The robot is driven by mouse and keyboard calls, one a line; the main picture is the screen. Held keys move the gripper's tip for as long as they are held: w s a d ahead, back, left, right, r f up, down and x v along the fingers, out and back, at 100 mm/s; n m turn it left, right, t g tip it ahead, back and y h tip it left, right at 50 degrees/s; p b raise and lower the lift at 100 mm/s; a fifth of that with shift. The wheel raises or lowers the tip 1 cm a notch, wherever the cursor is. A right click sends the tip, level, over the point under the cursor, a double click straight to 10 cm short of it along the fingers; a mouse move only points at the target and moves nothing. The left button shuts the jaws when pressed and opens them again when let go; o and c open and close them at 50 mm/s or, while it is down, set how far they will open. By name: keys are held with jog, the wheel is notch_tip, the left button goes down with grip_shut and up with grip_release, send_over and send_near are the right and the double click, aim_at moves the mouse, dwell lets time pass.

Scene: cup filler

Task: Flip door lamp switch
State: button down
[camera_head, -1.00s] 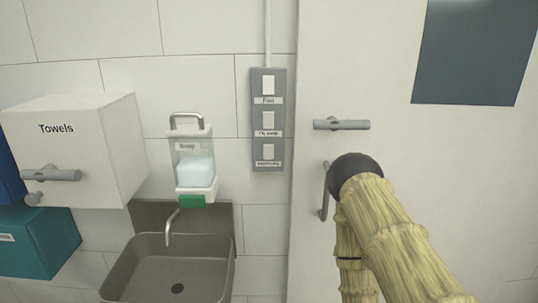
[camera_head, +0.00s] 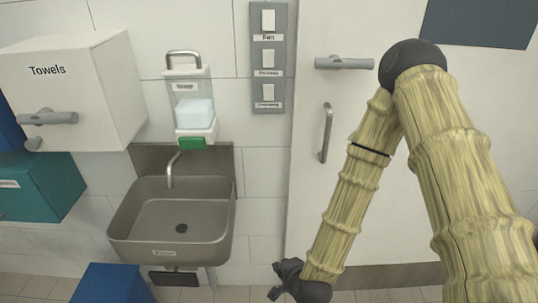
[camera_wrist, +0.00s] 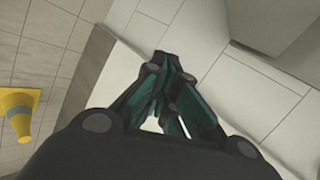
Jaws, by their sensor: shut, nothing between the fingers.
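A grey panel (camera_head: 268,60) on the wall left of the door carries three white rocker switches in a column, all in the head view. The top switch (camera_head: 268,20) has a label that reads "Fan". The middle switch (camera_head: 267,59) and the bottom switch (camera_head: 267,92) have labels too blurred to read surely. My gripper (camera_head: 282,281) hangs low at the bottom of the head view, well below the panel and apart from it. In the wrist view my gripper (camera_wrist: 158,62) has its fingers together and empty. The switches do not show in the wrist view.
A white door (camera_head: 400,170) with a lever (camera_head: 344,63) and a vertical handle (camera_head: 327,133) is behind my arm. A sink (camera_head: 172,222), soap dispenser (camera_head: 192,105) and towel box (camera_head: 75,105) are left. A blue bin (camera_head: 112,284) is below. A yellow cone (camera_wrist: 20,110) shows in the wrist view.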

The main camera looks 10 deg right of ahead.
jog(key=w+r+m+t+h, duration=0.1)
jog(key=w+r+m+t, duration=0.2)
jog(key=r+m, duration=0.4)
jog(key=w+a+r+m+t+h, duration=0.1)
jog(key=w+r+m+t, duration=0.3)
jog(key=r, duration=1.5)
jog(key=w+a+r+m+t+h+b, duration=0.1)
jog(key=w+r+m+t+h, duration=0.1)
jog(key=w+r+m, duration=0.5)
notch_tip(320, 180, up, 6)
jog(key=m+t, duration=0.1)
jog(key=m, duration=0.3)
jog(key=shift+a, duration=0.15)
jog(key=shift+w, duration=0.1)
jog(key=p, duration=0.6)
send_near(269, 93)
jog(key=w, duration=0.5)
jog(key=shift+w+d+r, duration=0.15)
jog(key=shift+d+r, duration=0.1)
jog(key=shift+r, duration=0.15)
jog(key=shift+w+d, duration=0.1)
jog(key=shift+w, duration=0.75)
